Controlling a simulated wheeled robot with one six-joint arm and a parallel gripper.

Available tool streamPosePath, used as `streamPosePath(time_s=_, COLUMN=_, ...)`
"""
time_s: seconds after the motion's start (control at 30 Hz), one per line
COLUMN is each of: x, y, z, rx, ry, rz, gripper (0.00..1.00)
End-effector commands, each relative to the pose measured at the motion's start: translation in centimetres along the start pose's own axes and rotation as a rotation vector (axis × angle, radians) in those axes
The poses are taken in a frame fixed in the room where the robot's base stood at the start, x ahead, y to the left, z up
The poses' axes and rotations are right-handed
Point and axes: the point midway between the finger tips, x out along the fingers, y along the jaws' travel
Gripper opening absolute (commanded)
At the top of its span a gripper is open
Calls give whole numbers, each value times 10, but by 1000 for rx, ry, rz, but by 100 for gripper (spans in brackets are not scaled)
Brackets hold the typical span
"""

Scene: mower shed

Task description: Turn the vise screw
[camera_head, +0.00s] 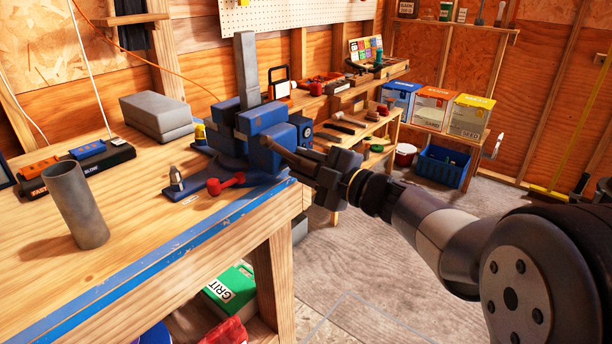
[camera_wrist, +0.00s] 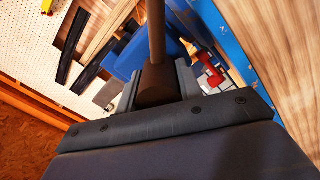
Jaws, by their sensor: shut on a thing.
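The blue bench vise (camera_head: 262,125) stands at the bench's right front corner, with a grey flat bar (camera_head: 246,70) upright in its jaws. A brown bar (camera_head: 288,156) runs from the front of the vise to my gripper (camera_head: 328,174). In the wrist view this brown bar (camera_wrist: 157,35) ends in a thicker brown head (camera_wrist: 158,86) between my two fingers. My gripper (camera_wrist: 157,92) is shut on this end of the vise screw. The blue vise body (camera_wrist: 150,52) shows behind it. The fingertips are partly hidden in the head view.
A red-handled lever (camera_head: 226,184), a small metal fitting (camera_head: 177,180) and a grey tube (camera_head: 76,205) are on the wooden bench (camera_head: 130,215). Boxes (camera_head: 433,108) and a blue crate (camera_head: 442,166) stand at the back right. The floor right of the bench is mostly clear.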

Motion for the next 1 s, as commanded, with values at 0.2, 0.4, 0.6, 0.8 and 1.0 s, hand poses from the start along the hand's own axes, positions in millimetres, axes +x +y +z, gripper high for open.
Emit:
streamPosePath(time_s=0.2, x=1, y=-1, z=0, rx=-176, ry=2, rz=5, gripper=12)
streamPosePath(time_s=0.4, x=1, y=0, z=0, rx=-288, ry=3, rz=6, gripper=12)
streamPosePath(time_s=0.6, x=1, y=1, z=-1, rx=-353, ry=2, rz=5, gripper=12)
streamPosePath(time_s=0.8, x=1, y=2, z=-1, rx=-376, ry=2, rz=5, gripper=12)
streamPosePath(time_s=1.0, x=1, y=2, z=-2, rx=-379, ry=2, rz=5, gripper=12)
